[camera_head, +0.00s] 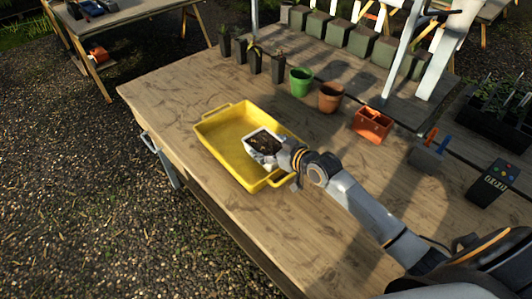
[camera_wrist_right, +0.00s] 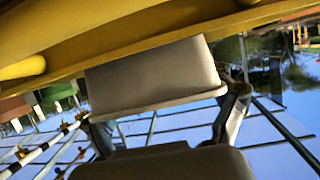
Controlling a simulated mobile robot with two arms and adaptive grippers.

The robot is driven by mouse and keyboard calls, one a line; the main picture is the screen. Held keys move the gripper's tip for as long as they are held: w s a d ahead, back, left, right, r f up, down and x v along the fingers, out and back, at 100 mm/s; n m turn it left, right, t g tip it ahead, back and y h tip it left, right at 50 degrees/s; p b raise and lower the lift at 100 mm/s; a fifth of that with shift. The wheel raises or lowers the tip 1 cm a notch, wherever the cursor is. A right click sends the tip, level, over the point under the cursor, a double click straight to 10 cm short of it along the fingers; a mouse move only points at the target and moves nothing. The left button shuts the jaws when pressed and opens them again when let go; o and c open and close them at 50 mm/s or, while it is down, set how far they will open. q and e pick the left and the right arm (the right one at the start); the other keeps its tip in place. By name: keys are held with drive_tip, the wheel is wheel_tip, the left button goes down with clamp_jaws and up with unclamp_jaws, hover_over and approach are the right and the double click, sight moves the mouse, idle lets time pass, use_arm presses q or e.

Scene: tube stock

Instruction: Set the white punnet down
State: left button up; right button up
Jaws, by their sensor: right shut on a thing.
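The white punnet (camera_head: 262,157), with dark soil in it, shows in the head view over the right part of the yellow tray (camera_head: 213,123). My right gripper (camera_head: 280,156) is shut on its near right side. In the right wrist view the pale punnet (camera_wrist_right: 155,75) sits between the fingers of my right gripper (camera_wrist_right: 168,115), close to the yellow tray wall (camera_wrist_right: 190,25). I cannot tell whether the punnet touches the tray floor. My left gripper is not in view.
A green pot (camera_head: 300,82), a terracotta pot (camera_head: 330,98) and an orange-red container (camera_head: 372,124) stand behind the tray on the wooden table (camera_head: 165,95). Dark seedling pots (camera_head: 278,68) stand farther back. A dark keypad device (camera_head: 494,182) is at the right. The tray's left part is empty.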

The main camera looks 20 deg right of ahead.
wheel_tip(320, 180, down, 3)
drive_tip(key=shift+f, duration=0.2)
drive_tip(key=shift+f, duration=0.15)
drive_tip(key=o, duration=1.2)
drive_tip(key=shift+f, duration=0.1)
drive_tip(key=shift+r, duration=0.25)
drive_tip(key=v, duration=1.2)
